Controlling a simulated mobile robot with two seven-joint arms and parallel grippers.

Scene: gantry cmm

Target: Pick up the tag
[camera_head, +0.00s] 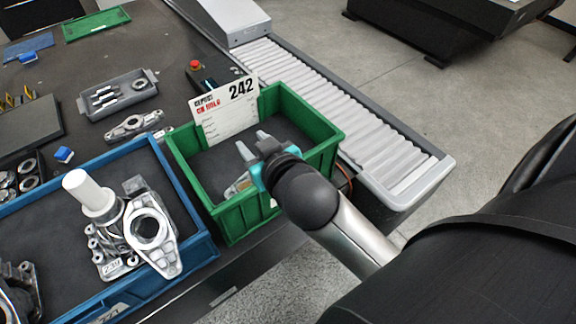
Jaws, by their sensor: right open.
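A white tag (222,112) with the number 242 and red print stands upright at the back left of the green bin (236,222). I see nothing between the fingers. My dark wrist hides the bin's front right part. A metal piece shows partly below the fingers. My left gripper is not in view.
The blue tray holds a white cylinder (89,193) and a metal bracket (150,232). A roller conveyor (335,100) runs behind and right of the green bin. A grey tray (118,95) and a red button (195,65) stand farther back.

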